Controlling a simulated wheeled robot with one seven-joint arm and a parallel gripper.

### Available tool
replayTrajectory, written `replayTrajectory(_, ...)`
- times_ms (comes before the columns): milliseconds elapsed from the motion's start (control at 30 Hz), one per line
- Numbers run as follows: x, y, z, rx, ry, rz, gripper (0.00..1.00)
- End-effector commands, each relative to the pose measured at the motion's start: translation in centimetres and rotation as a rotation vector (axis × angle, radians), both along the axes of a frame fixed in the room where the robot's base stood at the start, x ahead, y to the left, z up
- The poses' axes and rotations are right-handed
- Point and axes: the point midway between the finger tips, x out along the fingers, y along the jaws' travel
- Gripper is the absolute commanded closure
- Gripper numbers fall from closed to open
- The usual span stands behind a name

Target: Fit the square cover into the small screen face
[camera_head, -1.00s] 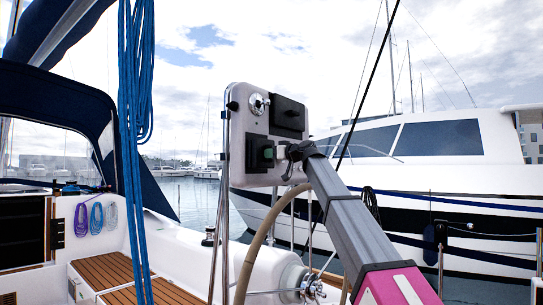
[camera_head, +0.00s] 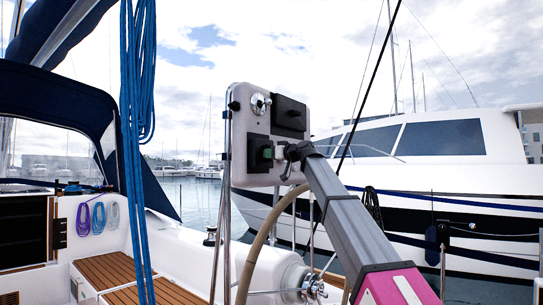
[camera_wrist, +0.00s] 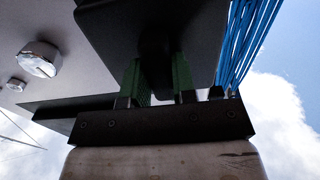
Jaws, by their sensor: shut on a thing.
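A black square cover (camera_head: 257,146) sits low on the left of a pale instrument panel (camera_head: 243,104), at or close against its face. The cover fills the top middle of the wrist view (camera_wrist: 115,22). My gripper (camera_head: 268,153) comes in from the right, shut on the cover. In the wrist view its green fingertips (camera_wrist: 158,80) press on both sides of a dark grip at the cover's middle. The cover hides the screen face behind it, and I cannot tell whether it is fully seated.
Another black square cover (camera_head: 290,113) is at the panel's upper right, beside a silver knob (camera_head: 258,104). Blue ropes (camera_head: 138,120) hang left. A metal rail and a beige hose (camera_head: 255,250) rise below the panel. A white motor yacht (camera_head: 440,150) lies behind.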

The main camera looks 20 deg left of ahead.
Motion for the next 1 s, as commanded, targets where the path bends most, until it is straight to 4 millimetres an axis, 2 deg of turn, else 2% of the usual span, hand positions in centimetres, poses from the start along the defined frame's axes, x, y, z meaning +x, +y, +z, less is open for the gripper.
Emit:
replayTrajectory(667, 0.6, 1.4, 0.0, 0.001, 0.0, 0.0, 1.0)
replayTrajectory(700, 0.5, 1.4, 0.0, 0.001, 0.0, 0.0, 0.62)
replayTrajectory(767, 0.5, 1.4, 0.0, 0.001, 0.0, 0.0, 0.45)
replayTrajectory(1000, 0.5, 1.3, 0.0, 0.0, 0.0, 0.0, 0.45)
